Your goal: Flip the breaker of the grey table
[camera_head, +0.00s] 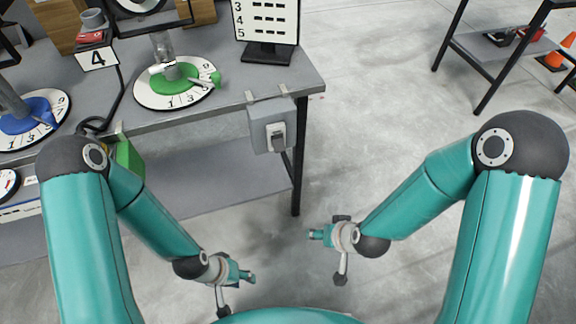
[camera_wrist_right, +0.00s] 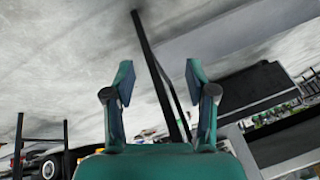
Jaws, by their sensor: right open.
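The grey table (camera_head: 222,112) fills the upper left of the head view. The breaker (camera_head: 276,136) is a grey box with a light switch plate and a dark rocker, fixed to the table's front edge near its right corner. The rocker's position is too small to tell. My left gripper (camera_head: 246,277) is low in front of the table, apart from it; its fingers are too small to read. My right gripper (camera_head: 314,234) is below and right of the breaker, apart from it. In the right wrist view its two fingers (camera_wrist_right: 158,82) are spread with nothing between them.
A green dial (camera_head: 174,80) and a blue dial (camera_head: 33,114) stand on the table. A number board (camera_head: 267,22) stands behind. A table leg (camera_head: 298,165) is under the breaker. The floor (camera_head: 385,120) to the right is clear up to a dark-framed shelf (camera_head: 495,50).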

